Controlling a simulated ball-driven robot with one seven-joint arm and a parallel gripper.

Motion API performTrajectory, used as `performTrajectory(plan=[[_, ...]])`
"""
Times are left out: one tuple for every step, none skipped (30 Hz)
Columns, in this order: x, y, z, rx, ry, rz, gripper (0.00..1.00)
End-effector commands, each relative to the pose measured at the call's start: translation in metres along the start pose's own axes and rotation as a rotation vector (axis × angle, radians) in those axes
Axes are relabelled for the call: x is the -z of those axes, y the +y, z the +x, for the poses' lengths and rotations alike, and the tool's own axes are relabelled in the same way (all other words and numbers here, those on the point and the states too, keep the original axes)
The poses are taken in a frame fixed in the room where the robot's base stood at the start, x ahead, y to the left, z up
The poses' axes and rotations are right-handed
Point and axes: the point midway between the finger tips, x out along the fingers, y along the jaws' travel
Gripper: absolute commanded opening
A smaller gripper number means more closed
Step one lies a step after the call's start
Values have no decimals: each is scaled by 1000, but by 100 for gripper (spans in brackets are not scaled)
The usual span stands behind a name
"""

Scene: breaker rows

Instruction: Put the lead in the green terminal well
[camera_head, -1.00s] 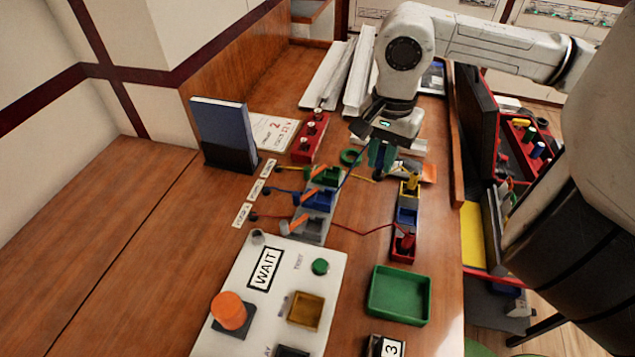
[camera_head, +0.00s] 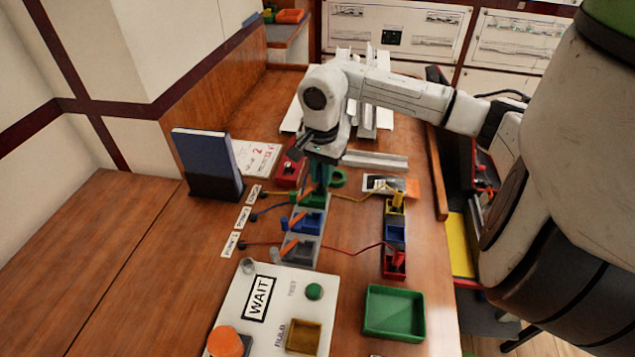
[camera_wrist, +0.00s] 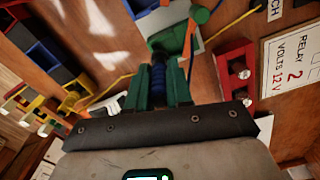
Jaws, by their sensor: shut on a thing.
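The green terminal well (camera_head: 315,200) is at the far end of the grey block, beyond a blue well and a grey well, with an orange lever beside it. My gripper (camera_head: 319,172) is low over this well. In the wrist view my gripper's green fingers (camera_wrist: 158,75) are shut on the dark blue plug of the lead (camera_wrist: 158,80). The plug's tip points at the green well (camera_wrist: 173,42). The tip is hidden there, so I cannot tell whether it is inside the well or just above it.
A yellow lead and a red lead (camera_head: 340,250) cross to the coloured well block (camera_head: 395,234) at the right. A green tray (camera_head: 394,313) and white WAIT panel (camera_head: 243,300) are nearer.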

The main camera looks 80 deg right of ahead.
Motion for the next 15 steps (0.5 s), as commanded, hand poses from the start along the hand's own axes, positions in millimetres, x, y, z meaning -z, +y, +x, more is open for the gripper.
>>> performTrajectory(plan=[[1, -3, 2, 1, 0, 0, 0], [1, -4, 4, 1, 1, 0, 0], [1, -5, 6, 1, 0, 0, 0], [2, -7, 8, 1, -1, 0, 0], [2, -9, 11, 1, -2, 0, 0], [2, -12, 15, 0, -2, 0, 0], [2, -13, 19, 0, -2, 1, 0], [2, -12, 24, 1, -5, 2, 0], [2, -12, 29, 1, -3, 2, 0], [2, -12, 33, 1, -4, 2, 0], [3, -12, 36, 1, -3, 3, 0], [3, -12, 39, 1, -2, 2, 0], [3, -12, 42, 2, -2, 1, 0], [3, -12, 43, 1, -1, 1, 0], [3, -12, 44, 1, 1, 0, 0]])
